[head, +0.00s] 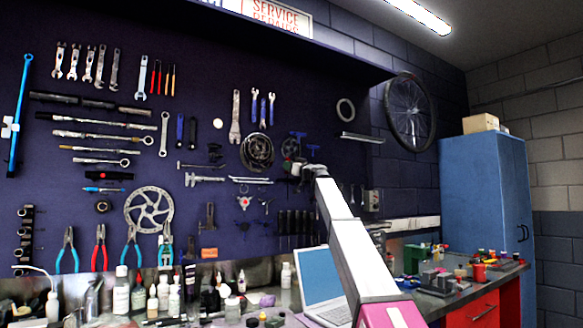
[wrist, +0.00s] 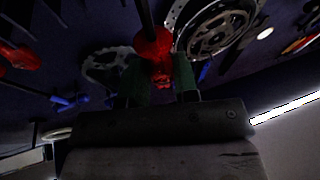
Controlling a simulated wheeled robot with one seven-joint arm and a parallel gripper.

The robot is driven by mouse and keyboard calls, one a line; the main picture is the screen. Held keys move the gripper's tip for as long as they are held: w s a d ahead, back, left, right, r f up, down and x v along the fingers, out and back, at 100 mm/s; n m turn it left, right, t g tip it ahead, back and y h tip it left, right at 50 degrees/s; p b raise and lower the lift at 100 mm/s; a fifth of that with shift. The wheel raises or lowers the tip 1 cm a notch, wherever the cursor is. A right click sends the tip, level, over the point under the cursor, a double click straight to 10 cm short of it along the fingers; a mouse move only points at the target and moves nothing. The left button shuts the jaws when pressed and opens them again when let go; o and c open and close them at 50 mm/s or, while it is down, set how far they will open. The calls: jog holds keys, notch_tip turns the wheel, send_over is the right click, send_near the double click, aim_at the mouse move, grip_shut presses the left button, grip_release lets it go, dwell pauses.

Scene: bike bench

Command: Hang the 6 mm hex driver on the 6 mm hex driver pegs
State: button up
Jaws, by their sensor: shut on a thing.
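My gripper (wrist: 158,80) is shut on a red part of a tool in the wrist view. I take this tool to be the 6 mm hex driver (wrist: 152,43); its dark shaft runs up out of the picture. The green fingers sit on either side of the red part. In the head view my gripper (head: 297,168) is up at the dark tool wall, right of the cassette, and the held driver cannot be made out clearly there. I cannot pick out the 6 mm hex driver pegs; my arm and the dark wall obscure that area.
Blue T-shaped tools (head: 313,149) hang close to my gripper. A round cassette (head: 257,151) hangs to its left; sprockets (wrist: 215,25) show close by in the wrist view. Below are an open laptop (head: 322,273) and a cluttered bench. A blue cabinet (head: 484,190) stands right.

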jog(key=shift+w+a+f, duration=0.2)
jog(key=shift+w+a, duration=0.25)
jog(key=shift+w, duration=0.2)
jog(key=shift+w+a+f, duration=0.2)
jog(key=shift+w+a, duration=0.3)
jog(key=shift+w, duration=0.2)
jog(key=shift+w+a+f, duration=0.2)
jog(key=shift+w+a, duration=0.25)
jog(key=shift+w, duration=0.2)
jog(key=o, duration=1.1)
jog(key=shift+c, duration=0.2)
jog(key=v, duration=1.1)
